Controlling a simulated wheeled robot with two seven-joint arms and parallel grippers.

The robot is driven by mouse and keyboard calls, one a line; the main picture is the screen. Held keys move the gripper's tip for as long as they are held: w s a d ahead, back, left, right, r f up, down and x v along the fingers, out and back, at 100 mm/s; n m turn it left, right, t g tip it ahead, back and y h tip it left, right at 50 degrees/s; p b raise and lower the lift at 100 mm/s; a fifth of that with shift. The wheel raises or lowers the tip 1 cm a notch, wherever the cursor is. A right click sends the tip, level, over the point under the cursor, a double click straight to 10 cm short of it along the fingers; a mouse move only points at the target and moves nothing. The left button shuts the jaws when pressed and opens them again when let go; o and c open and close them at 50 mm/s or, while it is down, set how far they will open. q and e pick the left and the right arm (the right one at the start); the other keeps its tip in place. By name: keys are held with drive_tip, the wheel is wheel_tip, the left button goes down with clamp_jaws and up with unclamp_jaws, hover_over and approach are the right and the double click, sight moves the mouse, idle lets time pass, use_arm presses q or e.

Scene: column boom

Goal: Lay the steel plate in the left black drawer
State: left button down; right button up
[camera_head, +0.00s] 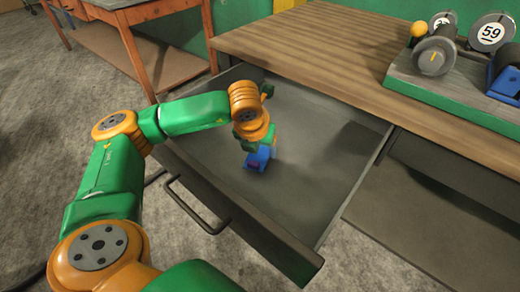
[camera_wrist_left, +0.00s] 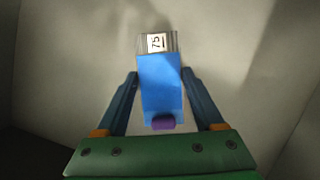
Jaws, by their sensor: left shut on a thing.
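The open left drawer (camera_head: 200,190) is dark grey, with a bar handle on its front. The fingers stand on both sides of the blue body. I cannot tell whether it touches the drawer floor. My right gripper is not in view.
A wooden bench top (camera_head: 310,38) overhangs the drawer's back. A shelf space lies right of the drawer. An orange-legged table (camera_head: 130,20) stands at the back left. The visible drawer floor is otherwise clear.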

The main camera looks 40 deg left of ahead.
use_arm(q)
drive_tip(key=shift+f, duration=0.25)
drive_tip(key=shift+f, duration=0.1)
drive_tip(key=shift+c, duration=0.7)
unclamp_jaws()
drive_tip(key=shift+o, duration=0.7)
drive_tip(key=shift+r, duration=0.25)
drive_tip(key=p+v, duration=0.1)
drive_tip(key=v, duration=1)
drive_tip(key=shift+s+d+r, duration=0.1)
drive_tip(key=shift+s+r, duration=0.15)
drive_tip(key=shift+r, duration=0.1)
